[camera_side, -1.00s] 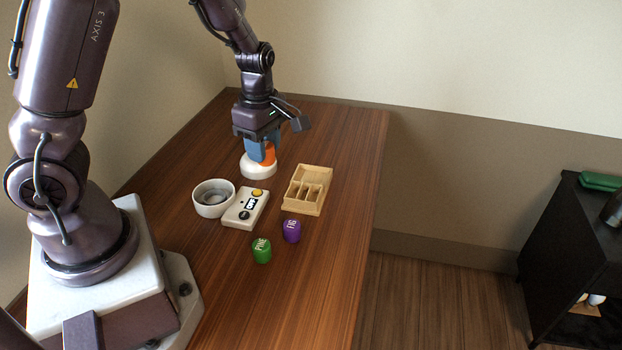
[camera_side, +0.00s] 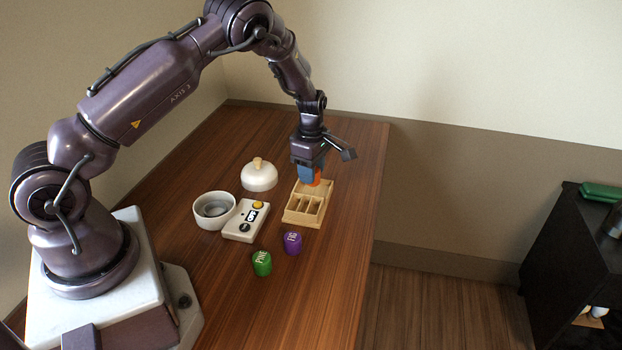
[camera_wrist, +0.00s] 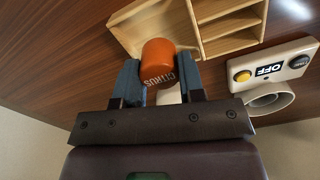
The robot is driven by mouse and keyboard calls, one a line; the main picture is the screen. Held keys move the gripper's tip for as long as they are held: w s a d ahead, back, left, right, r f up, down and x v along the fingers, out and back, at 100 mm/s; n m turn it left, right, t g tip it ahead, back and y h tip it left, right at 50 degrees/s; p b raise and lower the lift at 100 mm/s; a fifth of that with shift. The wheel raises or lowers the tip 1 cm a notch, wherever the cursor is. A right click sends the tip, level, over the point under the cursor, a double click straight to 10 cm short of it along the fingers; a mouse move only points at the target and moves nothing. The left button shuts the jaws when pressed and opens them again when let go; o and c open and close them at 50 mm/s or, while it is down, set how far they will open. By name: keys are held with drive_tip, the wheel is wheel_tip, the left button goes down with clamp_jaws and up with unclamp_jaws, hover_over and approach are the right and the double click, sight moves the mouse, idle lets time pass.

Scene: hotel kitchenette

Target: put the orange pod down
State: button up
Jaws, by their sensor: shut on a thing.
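The orange pod (camera_side: 315,182), marked CITRUS, also shows in the wrist view (camera_wrist: 158,60). My gripper (camera_side: 310,178) is shut on it, with one blue finger on each side. The gripper points down at the far end of the pale wooden tray (camera_side: 290,216), over its wide, undivided part. The tray's smaller divided slots lie on the near side and look empty. In the wrist view the tray (camera_wrist: 228,46) is behind and beside the pod. I cannot tell whether the pod touches the tray floor.
A white dome with a wooden knob (camera_side: 259,178) stands left of the tray. A white bowl (camera_side: 205,211) and a white box with a yellow button, reading OFF (camera_side: 237,231), are nearer. A green pod (camera_side: 262,264) and a purple pod (camera_side: 292,244) stand in front.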

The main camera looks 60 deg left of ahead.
drive_tip(key=shift+f, duration=1.3)
drive_tip(key=shift+s+f, duration=0.1)
drive_tip(key=shift+f, duration=0.05)
drive_tip(key=o, duration=0.6)
drive_tip(key=shift+o, duration=0.2)
